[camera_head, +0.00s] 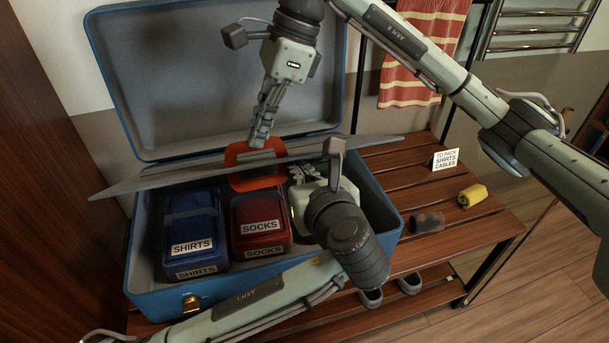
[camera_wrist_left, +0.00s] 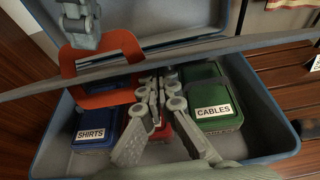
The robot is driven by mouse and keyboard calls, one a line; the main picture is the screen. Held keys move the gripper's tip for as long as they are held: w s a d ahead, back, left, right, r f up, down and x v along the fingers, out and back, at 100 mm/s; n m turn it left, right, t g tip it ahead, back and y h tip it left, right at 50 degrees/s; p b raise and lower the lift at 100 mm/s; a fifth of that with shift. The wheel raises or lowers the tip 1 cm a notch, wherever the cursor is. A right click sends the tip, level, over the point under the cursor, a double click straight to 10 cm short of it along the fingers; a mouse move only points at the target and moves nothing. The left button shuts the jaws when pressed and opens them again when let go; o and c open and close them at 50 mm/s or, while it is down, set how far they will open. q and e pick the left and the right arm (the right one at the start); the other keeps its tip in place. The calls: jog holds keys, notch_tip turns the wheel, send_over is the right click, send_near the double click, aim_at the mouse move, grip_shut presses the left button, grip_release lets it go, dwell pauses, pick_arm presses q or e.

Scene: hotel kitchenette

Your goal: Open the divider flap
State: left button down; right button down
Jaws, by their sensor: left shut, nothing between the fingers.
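The grey divider flap (camera_head: 120,188) is raised and tilted across the open blue suitcase (camera_head: 270,287), showing as a thin slab nearly edge-on. Its orange loop handle (camera_head: 255,183) stands at its middle and also shows in the left wrist view (camera_wrist_left: 68,75). My right gripper (camera_head: 260,138) comes down from above with its fingers closed at the handle's top bar. My left gripper (camera_head: 303,172) is shut and empty, close to the flap's near edge; in the left wrist view its fingers (camera_wrist_left: 158,85) overlap that edge. I cannot tell if they touch it.
In the suitcase lie a blue SHIRTS pouch (camera_head: 192,220), a red SOCKS pouch (camera_head: 262,215) and a green CABLES pouch (camera_wrist_left: 210,95). On the slatted bench are a sign (camera_head: 445,160), a yellow roll (camera_head: 472,196) and a dark roll (camera_head: 428,222). The suitcase lid (camera_head: 200,70) stands open behind.

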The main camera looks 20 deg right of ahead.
pick_arm(q)
jog(key=shift+w, duration=0.1)
pick_arm(e)
jog(key=shift+w+d+f, duration=0.15)
